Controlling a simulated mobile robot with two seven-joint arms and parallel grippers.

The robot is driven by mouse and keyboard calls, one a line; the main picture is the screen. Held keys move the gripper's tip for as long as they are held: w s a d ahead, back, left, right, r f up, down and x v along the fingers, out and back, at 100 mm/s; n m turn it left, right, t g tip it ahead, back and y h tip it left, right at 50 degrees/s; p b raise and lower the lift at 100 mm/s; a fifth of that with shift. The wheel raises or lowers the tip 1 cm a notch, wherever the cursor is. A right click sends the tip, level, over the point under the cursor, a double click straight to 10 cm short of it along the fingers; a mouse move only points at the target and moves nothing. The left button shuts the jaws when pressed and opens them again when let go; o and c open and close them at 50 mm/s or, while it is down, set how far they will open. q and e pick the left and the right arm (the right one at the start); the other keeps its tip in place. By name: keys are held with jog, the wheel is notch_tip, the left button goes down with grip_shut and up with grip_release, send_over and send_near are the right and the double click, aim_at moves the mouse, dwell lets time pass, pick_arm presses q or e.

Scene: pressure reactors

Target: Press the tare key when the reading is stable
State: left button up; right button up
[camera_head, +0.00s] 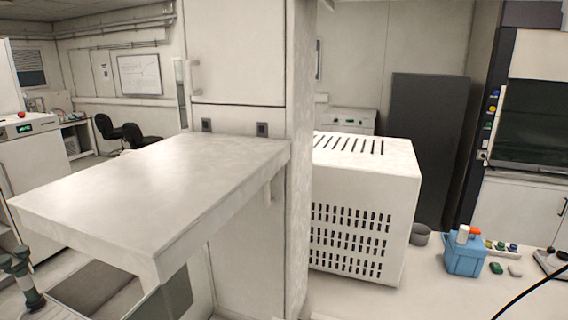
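No balance with a readable display or tare key can be made out in this view. A small light-coloured device (552,262) is cut off by the right edge on the right-hand bench; I cannot tell whether it is a balance, and no reading or key shows on it. Neither of my grippers is in view.
A bare white slab table (150,190) juts out at left centre. A white vented box (362,210) stands on the right bench, beside a grey cup (420,235), a blue container (465,258) and small green and grey blocks. A black cable crosses the lower right.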

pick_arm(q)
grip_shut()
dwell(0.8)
